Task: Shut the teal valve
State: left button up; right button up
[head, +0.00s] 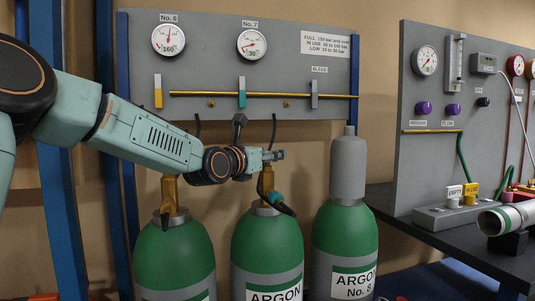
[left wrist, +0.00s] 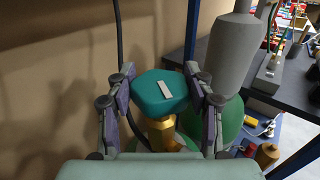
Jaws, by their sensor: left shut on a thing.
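The teal valve knob (left wrist: 162,90), with a white mark on top, sits on a gold valve body (left wrist: 160,132) in the left wrist view. My left gripper (left wrist: 163,88) has a finger on each side of the knob and is shut on it. In the head view my left gripper (head: 274,156) is at the top of the gold valve (head: 265,181) on the middle green argon cylinder (head: 268,240). There the gripper largely hides the knob. A teal and black fitting (head: 278,199) shows on the valve's side. My right gripper is not in view.
Another green cylinder (head: 173,255) stands at left, and the grey-capped No. 8 cylinder (head: 345,235) close at right. Behind is a grey panel (head: 205,60) with gauges and a teal lever (head: 242,92). A dark bench (head: 475,245) with a second panel stands at right.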

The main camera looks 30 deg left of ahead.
pick_arm(q)
jog(key=shift+r, duration=0.15)
jog(key=o, duration=1.2)
jog(key=shift+d+n+y+b, duration=0.1)
jog(key=shift+n+y+b, duration=0.3)
jog(key=shift+y+b, duration=0.2)
jog(key=shift+n+y+b, duration=0.55)
jog(key=shift+n+y, duration=0.15)
jog(key=shift+y, duration=0.4)
